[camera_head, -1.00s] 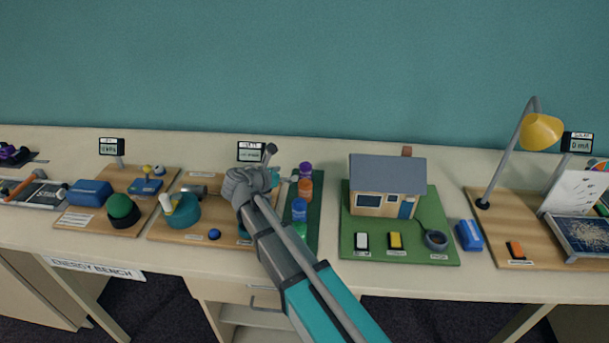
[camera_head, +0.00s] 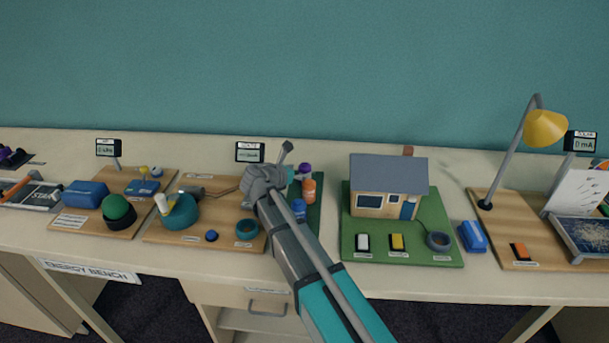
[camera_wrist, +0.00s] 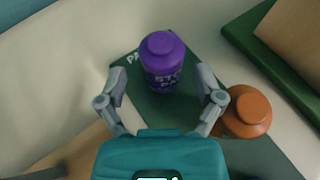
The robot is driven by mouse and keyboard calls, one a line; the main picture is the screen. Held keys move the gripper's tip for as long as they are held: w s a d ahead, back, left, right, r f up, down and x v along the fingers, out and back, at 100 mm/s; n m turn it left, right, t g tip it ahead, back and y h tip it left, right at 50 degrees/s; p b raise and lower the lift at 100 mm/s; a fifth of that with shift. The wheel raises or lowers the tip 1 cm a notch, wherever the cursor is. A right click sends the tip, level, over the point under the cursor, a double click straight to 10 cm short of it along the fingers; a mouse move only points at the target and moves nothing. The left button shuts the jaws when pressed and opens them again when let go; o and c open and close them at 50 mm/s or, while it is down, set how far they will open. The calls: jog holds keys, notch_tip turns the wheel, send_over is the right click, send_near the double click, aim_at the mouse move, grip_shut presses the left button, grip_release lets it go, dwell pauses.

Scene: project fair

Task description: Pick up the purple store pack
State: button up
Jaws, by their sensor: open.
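The purple store pack (camera_wrist: 161,62) is a short bottle-like pack with a rounded cap and pale lettering. It stands upright on a dark green mat (camera_wrist: 182,112) in the wrist view, ahead of and between my open fingers. My gripper (camera_wrist: 164,88) is open and empty, with one finger on either side below the pack. In the head view the purple pack (camera_head: 305,169) shows at the back of the green mat, just right of my gripper (camera_head: 287,172), whose fingers are partly hidden by the wrist.
An orange pack (camera_wrist: 248,112) stands close to my right finger in the wrist view. A blue pack (camera_head: 299,209) is nearer the front, partly behind my arm. A model house (camera_head: 388,187) on a green board is to the right. A small display (camera_head: 249,152) stands behind left.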

aim_at(306, 163)
jog(key=shift+b+x, duration=0.9)
jog(key=shift+x, duration=1.65)
jog(key=shift+d, duration=0.1)
jog(key=shift+s, duration=0.1)
jog(key=c, duration=1.1)
jog(key=shift+r, duration=0.15)
notch_tip(306, 163, up, 3)
jog(key=p, duration=0.3)
jog(key=shift+f, duration=0.25)
jog(key=s+r+p, duration=0.3)
jog(key=s, duration=0.1)
jog(key=s+r+p, duration=0.3)
jog(key=s+r, duration=0.1)
jog(key=s, duration=0.1)
jog(key=s+d+r+p, duration=0.1)
jog(key=s+r+p, duration=0.2)
jog(key=s+p, duration=0.1)
jog(key=shift+s+r, duration=0.15)
jog(key=shift+s, duration=0.35)
